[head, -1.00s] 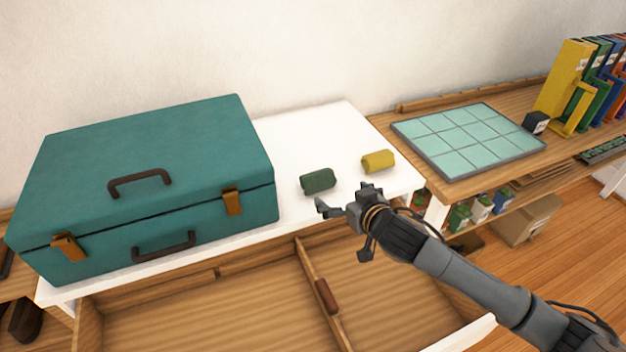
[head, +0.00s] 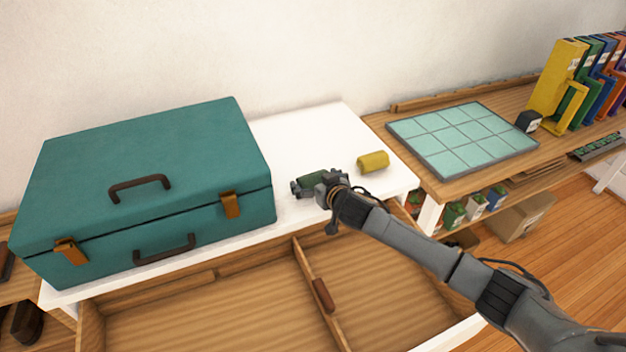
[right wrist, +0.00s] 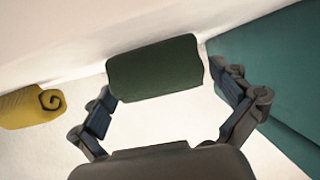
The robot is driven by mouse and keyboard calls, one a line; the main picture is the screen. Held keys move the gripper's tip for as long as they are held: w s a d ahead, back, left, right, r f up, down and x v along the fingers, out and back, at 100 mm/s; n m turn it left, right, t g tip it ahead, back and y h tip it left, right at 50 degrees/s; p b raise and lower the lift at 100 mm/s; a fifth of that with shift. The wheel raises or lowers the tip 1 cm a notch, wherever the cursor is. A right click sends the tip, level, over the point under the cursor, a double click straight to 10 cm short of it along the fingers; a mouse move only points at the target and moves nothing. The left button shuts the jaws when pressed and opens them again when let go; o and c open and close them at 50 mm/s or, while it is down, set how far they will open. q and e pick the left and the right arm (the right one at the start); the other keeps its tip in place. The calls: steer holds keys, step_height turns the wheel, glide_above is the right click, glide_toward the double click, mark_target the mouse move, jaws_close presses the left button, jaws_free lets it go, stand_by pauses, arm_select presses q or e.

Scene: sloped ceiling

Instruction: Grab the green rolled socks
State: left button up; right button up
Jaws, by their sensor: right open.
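The green rolled socks (head: 311,178) lie on the white top between the teal suitcase and a yellow roll. In the head view my right gripper (head: 304,188) is at their near side and partly hides them. In the right wrist view the green socks (right wrist: 155,68) lie just ahead of the open fingers, roughly centred at the fingertips (right wrist: 168,92). The left finger is beside their lower left end, the right finger beside their right end. I cannot tell whether either finger touches them. My left gripper is not in view.
The closed teal suitcase (head: 150,170) stands just left of the socks. A yellow roll (head: 373,161) lies to their right. An open wooden drawer (head: 210,312) with a divider is in front. The white top behind the socks is clear up to the wall.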

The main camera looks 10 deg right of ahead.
steer(key=shift+w, duration=0.1)
steer(key=c, duration=1.1)
steer(key=shift+o, duration=0.2)
